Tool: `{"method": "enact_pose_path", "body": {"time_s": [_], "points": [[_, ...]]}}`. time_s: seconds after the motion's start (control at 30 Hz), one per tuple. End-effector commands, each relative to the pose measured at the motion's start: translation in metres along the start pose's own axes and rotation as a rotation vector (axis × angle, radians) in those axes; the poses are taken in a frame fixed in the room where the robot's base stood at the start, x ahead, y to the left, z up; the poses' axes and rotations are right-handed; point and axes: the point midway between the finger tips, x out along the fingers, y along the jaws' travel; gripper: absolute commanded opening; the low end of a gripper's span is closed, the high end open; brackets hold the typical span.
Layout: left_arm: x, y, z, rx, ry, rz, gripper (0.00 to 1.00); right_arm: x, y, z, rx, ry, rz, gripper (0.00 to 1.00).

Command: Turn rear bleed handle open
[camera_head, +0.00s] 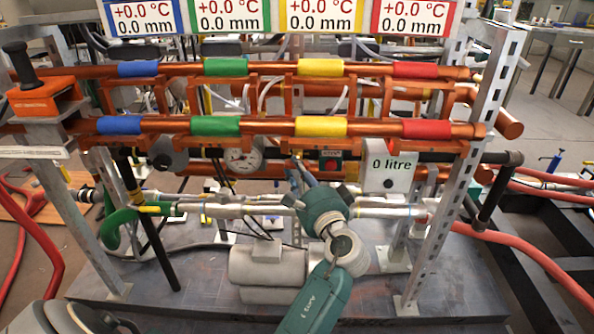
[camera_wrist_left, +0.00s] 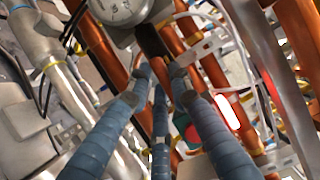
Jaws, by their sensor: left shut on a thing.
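My left gripper (camera_head: 303,172) reaches in among the pipework, below the lower copper pipe, between the round gauge (camera_head: 242,160) and the red button (camera_head: 333,166). In the left wrist view its blue-grey fingers (camera_wrist_left: 155,92) are closed in around a dark, bar-like handle (camera_wrist_left: 151,42) that shows just beyond the fingertips. The fingers hide most of its grip. I cannot tell for certain that this is the rear bleed handle, nor how far it is turned. My right gripper is not in view.
Copper pipes (camera_head: 268,127) with coloured bands cross above the gripper. A silver pipe (camera_head: 390,211) and a grey motor-like cylinder (camera_head: 268,263) lie close to my wrist. A slotted metal post (camera_head: 457,190) stands at the right. Red hoses (camera_head: 533,252) lie further right.

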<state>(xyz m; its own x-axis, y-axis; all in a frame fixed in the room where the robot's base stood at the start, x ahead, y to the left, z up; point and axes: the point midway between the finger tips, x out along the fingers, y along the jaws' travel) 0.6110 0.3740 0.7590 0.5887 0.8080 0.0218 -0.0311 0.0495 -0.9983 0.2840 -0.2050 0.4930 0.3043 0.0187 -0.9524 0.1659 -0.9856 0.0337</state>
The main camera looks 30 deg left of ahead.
Motion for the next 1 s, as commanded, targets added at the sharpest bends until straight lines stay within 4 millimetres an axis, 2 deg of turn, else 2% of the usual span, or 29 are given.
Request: {"method": "enact_pose_path", "body": {"time_s": [0.47,0.5,0.57,1.0], "points": [[0.0005,-0.0006,0.0018,-0.011,-0.005,0.003,0.0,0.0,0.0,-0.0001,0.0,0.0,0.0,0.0],[0.0005,-0.0006,0.0018,-0.01,-0.005,0.003,0.28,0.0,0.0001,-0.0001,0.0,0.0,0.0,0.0],[0.0005,-0.0005,0.0017,-0.01,-0.005,0.003,0.39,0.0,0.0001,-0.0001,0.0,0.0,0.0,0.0],[0.0001,0.0003,0.0005,-0.004,-0.001,0.002,0.39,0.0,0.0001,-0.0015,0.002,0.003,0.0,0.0]]}}
